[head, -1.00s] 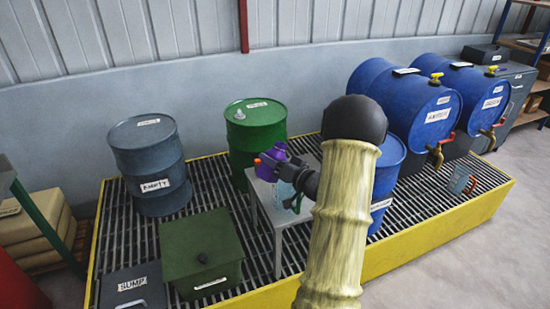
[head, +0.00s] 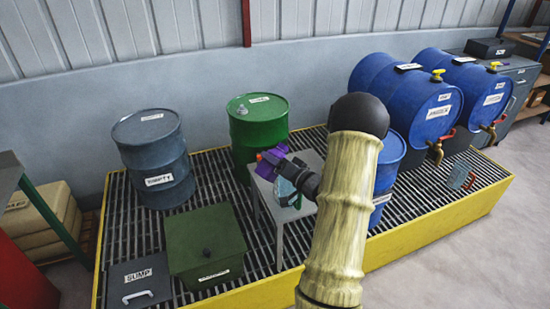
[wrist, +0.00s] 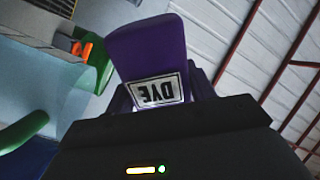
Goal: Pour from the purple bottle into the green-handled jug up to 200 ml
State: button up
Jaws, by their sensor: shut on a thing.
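My gripper (head: 290,172) is shut on the purple bottle (head: 271,162), holding it above the small grey table. In the wrist view, the bottle (wrist: 148,48) fills the middle, and its "DYE" label appears upside down. A pale translucent jug (head: 284,191) shows just below the bottle and partly behind my gripper in the head view. Green curved parts (wrist: 101,66) show left of the bottle in the wrist view; I cannot tell for certain which is the jug's handle. The jug's scale, its liquid level and any stream are not readable.
The grey table (head: 308,158) stands on a yellow-edged grating. A green drum (head: 258,130) is behind it, a blue drum (head: 388,165) at its right, and a green box (head: 205,245) in front-left. Another jug (head: 458,178) with a red handle sits at far right.

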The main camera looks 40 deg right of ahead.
jog(key=shift+a+f+m+p, duration=0.1)
jog(key=shift+f+m+p, duration=0.1)
jog(key=shift+m+p, duration=0.65)
jog(key=shift+a+f+m+p, duration=0.1)
jog(key=shift+f+m+p, duration=0.1)
jog(key=shift+m+p, duration=0.65)
jog(key=shift+d+f+m+p, duration=0.1)
jog(key=shift+f+m+p, duration=0.3)
jog(key=shift+m+p, duration=0.35)
jog(key=shift+f+m+p, duration=0.4)
jog(key=shift+m+p, duration=0.1)
jog(key=shift+m, duration=0.35)
dwell(3.0)
jog(key=shift+f+m+p, duration=0.1)
jog(key=shift+m+p, duration=0.4)
dwell(1.2)
